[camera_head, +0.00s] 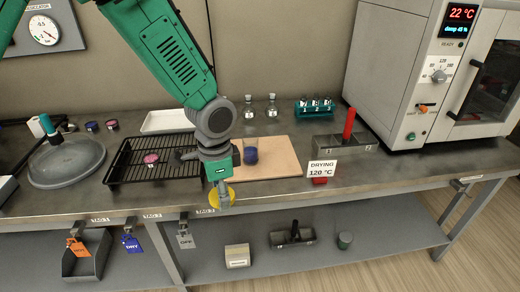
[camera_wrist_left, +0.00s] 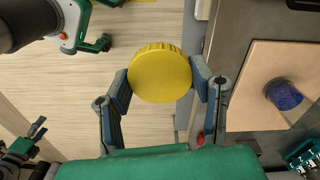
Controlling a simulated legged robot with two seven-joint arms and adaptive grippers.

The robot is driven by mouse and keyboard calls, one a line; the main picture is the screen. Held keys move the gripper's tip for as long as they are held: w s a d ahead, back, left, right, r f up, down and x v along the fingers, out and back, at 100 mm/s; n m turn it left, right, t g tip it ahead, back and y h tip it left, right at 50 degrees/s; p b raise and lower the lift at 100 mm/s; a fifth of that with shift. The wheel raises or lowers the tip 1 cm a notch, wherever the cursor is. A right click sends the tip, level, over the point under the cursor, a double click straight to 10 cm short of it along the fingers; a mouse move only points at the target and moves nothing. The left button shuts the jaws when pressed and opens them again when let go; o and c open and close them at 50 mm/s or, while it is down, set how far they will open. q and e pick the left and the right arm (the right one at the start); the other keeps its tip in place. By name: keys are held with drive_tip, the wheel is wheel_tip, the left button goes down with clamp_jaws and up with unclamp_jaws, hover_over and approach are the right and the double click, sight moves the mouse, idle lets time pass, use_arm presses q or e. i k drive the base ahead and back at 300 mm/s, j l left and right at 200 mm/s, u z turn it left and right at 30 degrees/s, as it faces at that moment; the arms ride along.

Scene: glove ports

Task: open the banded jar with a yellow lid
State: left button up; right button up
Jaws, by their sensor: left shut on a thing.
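My left gripper (camera_head: 220,190) hangs in front of the bench's front edge and is shut on a yellow lid (camera_head: 230,193). In the left wrist view the ribbed round yellow lid (camera_wrist_left: 160,73) sits between the two fingertips, its face towards the camera. Whether a jar body is under it is hidden. A small jar-like vessel with dark blue in it (camera_head: 250,153) stands on the wooden board (camera_head: 282,163); it also shows in the left wrist view (camera_wrist_left: 284,95). I make out no bands. What seems my right gripper (camera_wrist_left: 28,143) shows small at the lower left there.
A black wire rack (camera_head: 125,172) lies left of the board, with a pink-topped item on it. Two flasks (camera_head: 271,106) and a vial rack (camera_head: 315,107) stand behind. A "DRYING 120 °C" sign (camera_head: 322,169) and an oven (camera_head: 400,75) are to the right. Tags hang along the front edge.

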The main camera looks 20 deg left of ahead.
sight(250, 143)
drive_tip(key=i, duration=1)
